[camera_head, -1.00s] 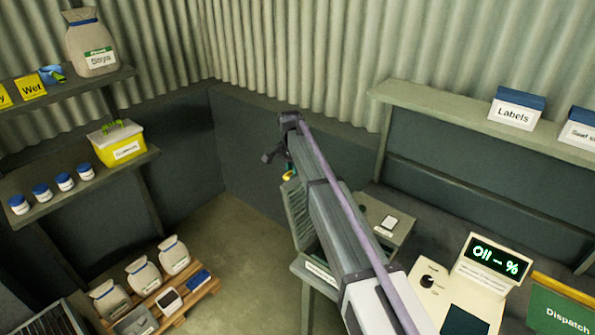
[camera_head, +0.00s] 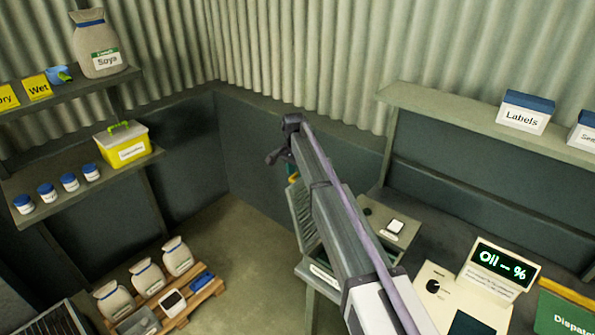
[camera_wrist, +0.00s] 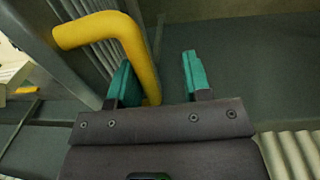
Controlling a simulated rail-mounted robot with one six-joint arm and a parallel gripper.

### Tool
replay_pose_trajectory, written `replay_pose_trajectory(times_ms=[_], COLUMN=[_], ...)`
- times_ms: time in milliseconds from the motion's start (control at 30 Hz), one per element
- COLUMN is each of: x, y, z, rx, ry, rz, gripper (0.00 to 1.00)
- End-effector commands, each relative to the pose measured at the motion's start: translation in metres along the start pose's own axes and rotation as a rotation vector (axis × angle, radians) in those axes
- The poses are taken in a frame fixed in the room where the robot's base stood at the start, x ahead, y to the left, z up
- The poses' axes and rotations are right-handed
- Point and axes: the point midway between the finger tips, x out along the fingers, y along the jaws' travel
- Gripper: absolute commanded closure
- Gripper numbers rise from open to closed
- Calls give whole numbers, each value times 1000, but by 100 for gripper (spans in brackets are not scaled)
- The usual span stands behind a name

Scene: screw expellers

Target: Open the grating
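The grating is a grey slatted panel (camera_head: 301,212) standing steeply beside my arm in the head view. In the wrist view its slats (camera_wrist: 88,12) fill the upper left. A thick yellow bent handle (camera_wrist: 100,30) is fixed to its frame. My gripper (camera_wrist: 157,62) is open, with two teal fingers apart. The handle's lower end runs down between the fingers, close to the left finger; I cannot tell whether they touch. There is a gap between the handle and the right finger. In the head view my arm hides part of the grating, and the fingers are tiny.
A bench with an "Oil – %" display (camera_head: 497,266) stands at right. A small table-like surface (camera_head: 385,212) lies just right of the grating. Shelves with a yellow box (camera_head: 124,145) are at left, and a pallet (camera_head: 205,292) with sacks is on the floor. The floor between is clear.

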Motion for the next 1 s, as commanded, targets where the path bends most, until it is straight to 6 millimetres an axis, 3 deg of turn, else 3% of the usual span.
replay_pose_trajectory(times_ms=[367,567,800,1000], x=[-4,-38,-98,-111], y=[1,2,1,0], z=[0,0,1,1], rx=[0,0,-1,-1], ry=[-1,-1,-1,-1], rz=[2,2,1,1], gripper=[58,58,58,58])
